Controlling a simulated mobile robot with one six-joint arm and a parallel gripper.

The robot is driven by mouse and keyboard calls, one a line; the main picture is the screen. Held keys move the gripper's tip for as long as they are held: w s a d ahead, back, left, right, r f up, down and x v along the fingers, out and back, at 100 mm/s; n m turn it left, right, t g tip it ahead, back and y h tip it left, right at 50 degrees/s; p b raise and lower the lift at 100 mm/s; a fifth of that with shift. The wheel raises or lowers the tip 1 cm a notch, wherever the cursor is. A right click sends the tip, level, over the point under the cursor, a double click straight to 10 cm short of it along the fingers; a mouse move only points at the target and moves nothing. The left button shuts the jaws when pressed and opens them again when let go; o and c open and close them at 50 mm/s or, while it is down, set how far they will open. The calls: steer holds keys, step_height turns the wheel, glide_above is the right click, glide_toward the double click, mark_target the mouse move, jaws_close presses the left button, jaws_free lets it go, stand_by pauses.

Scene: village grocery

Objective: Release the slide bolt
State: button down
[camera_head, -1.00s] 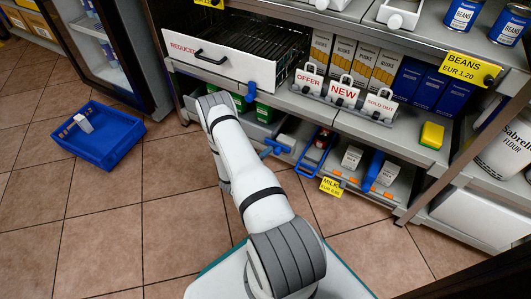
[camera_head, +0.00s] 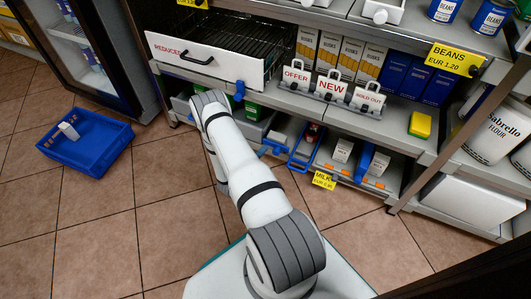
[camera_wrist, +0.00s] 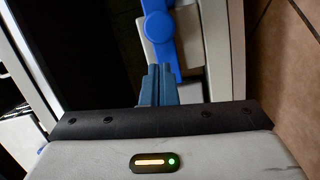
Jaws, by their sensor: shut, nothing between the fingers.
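In the wrist view, a blue bolt-like part (camera_wrist: 160,28) with a rounded knob lies against a pale plate, beside a dark opening. My gripper (camera_wrist: 160,70) is shut and empty, its blue-grey fingertips just below the blue part in the picture. I cannot tell whether they touch it. In the head view, my arm reaches to the shelf front below the white REDUCED drawer (camera_head: 202,56), and my gripper is hidden behind the arm. A small blue piece (camera_head: 239,91) shows beneath the drawer's right end; I cannot tell whether it is the same part.
A blue crate (camera_head: 88,153) holding a white item stands on the tiled floor at left. A fridge (camera_head: 130,75) is behind it. Sign holders (camera_head: 330,88) and a yellow sponge (camera_head: 420,124) are on the middle shelf. Milk trays (camera_head: 352,171) are low down.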

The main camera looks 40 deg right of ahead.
steer(key=a+p, duration=0.3)
steer(key=a, duration=0.7)
steer(key=shift+s+a+r, duration=0.35)
steer(key=shift+s, duration=0.05)
step_height(320, 180, up, 43)
steer(key=s+a+m+g+y+p, duration=0.2)
steer(key=m+g+y+p, duration=0.25)
steer(key=g+p, duration=0.8)
steer(key=s+a+r+n+t+y+p, duration=0.1)
steer(key=s+a+r+t+y+p, duration=0.2)
steer(key=r+p, duration=0.4)
steer(key=s+a+r+n+t+y+p, duration=0.1)
steer(key=s+a+r+t+y+p, duration=0.3)
steer(key=r, duration=1.4)
steer(key=s+a+r+n+t+y+p, duration=0.1)
steer(key=s+a+r+t+y+p, duration=0.2)
steer(key=r, duration=1)
steer(key=s+a+y+p, duration=0.2)
steer(key=s+a+p, duration=0.3)
steer(key=p, duration=0.2)
steer(key=shift+r+p, duration=0.25)
steer(key=shift+p, duration=0.05)
